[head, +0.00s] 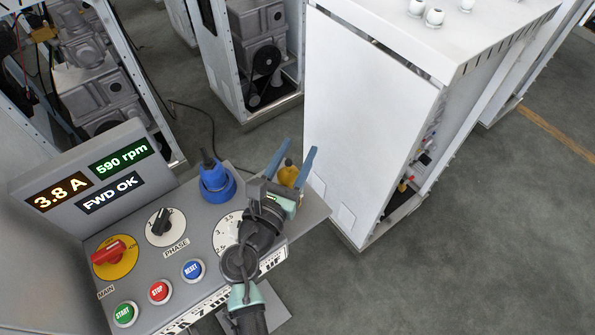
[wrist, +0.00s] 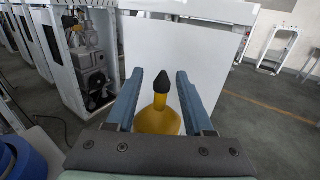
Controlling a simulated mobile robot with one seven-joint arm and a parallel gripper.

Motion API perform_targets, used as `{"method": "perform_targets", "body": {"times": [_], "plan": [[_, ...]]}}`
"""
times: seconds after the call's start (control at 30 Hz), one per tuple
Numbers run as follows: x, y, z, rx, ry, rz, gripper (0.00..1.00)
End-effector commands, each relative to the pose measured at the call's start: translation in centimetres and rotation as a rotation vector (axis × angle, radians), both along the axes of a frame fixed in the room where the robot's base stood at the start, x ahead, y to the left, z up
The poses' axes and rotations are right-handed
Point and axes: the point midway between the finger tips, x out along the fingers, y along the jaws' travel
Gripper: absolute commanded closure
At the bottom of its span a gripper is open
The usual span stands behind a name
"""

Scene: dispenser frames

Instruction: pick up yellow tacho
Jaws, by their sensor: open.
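The yellow tacho (head: 288,174) stands at the right end of the grey control panel, partly hidden behind my gripper in the head view. In the wrist view the yellow tacho (wrist: 158,118) has a wide yellow body, a narrow neck and a black tip, and it stands upright between the two blue fingers. My gripper (head: 294,162) is open, with one finger on each side of the tacho. In the wrist view my gripper (wrist: 160,100) shows a gap on both sides of the neck. The lower part of the tacho is hidden by the gripper's dark palm.
A blue tacho-like piece (head: 217,182) stands on the control panel (head: 190,228) to the left; it also shows in the wrist view (wrist: 22,158). A dial, knobs and buttons cover the panel. A white cabinet (head: 365,120) stands close behind on the right. Grey floor is free at right.

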Motion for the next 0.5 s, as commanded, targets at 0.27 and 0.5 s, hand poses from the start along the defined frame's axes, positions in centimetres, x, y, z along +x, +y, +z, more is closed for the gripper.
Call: {"method": "perform_targets", "body": {"times": [0.27, 0.5], "plan": [[-0.06, 0.07, -0.05, 0.000, 0.001, 0.001, 0.57], [-0.04, 0.05, -0.05, 0.000, 0.001, 0.001, 1.00]]}}
